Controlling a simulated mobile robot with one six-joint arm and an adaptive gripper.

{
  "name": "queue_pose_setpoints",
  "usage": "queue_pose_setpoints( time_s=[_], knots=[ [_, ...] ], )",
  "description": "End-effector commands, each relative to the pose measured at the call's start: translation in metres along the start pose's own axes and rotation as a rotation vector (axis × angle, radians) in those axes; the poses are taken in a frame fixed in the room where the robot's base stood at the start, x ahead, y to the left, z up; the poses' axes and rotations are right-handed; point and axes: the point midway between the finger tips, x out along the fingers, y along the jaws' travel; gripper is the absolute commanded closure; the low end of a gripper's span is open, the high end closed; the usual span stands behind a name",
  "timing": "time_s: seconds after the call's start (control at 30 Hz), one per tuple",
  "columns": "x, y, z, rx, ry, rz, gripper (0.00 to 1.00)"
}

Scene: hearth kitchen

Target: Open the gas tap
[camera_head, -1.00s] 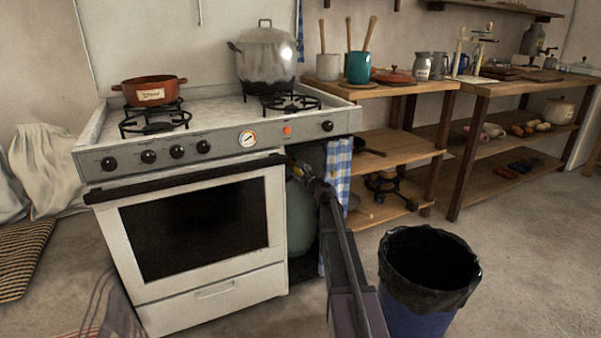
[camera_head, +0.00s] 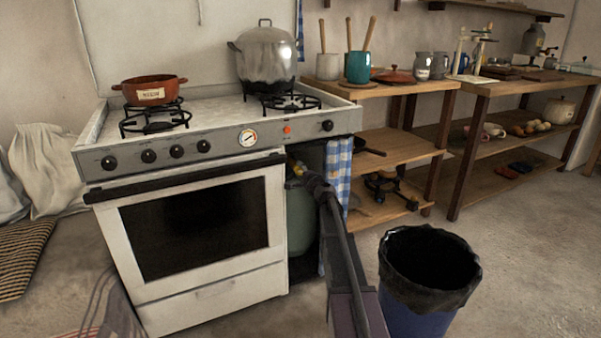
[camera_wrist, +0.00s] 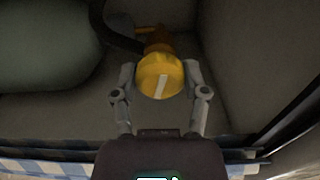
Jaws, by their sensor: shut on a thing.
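The gas tap is a yellow round knob (camera_wrist: 160,76) with a pale stripe across its face, in the middle of the wrist view. My gripper (camera_wrist: 160,82) is shut on it, one finger at each side. The stripe stands nearly upright, leaning slightly right. A brass-coloured fitting and a dark hose (camera_wrist: 117,35) show behind the knob. The green gas cylinder (camera_head: 300,217) stands in the open bay at the stove's right; it also shows in the wrist view (camera_wrist: 45,45). In the head view my arm reaches into this bay, and the tap is mostly hidden there.
The white stove (camera_head: 190,235) stands left of the bay, with a red pot (camera_head: 149,90) and a large steel pot (camera_head: 266,55) on top. A blue checked curtain (camera_head: 338,170) hangs at the bay's right edge. A lined bin (camera_head: 428,270) stands close right of my arm.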

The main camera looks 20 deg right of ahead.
Motion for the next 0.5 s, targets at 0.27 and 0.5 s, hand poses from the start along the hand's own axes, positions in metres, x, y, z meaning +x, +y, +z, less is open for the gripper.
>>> queue_pose_setpoints(
  time_s=[0.27,0.5],
  knots=[
    [0.0028,0.0000,-0.0003,-0.194,0.000,-0.001,0.90],
    [0.0028,0.0001,-0.0003,-0.276,0.000,-0.001,0.90]
  ],
)
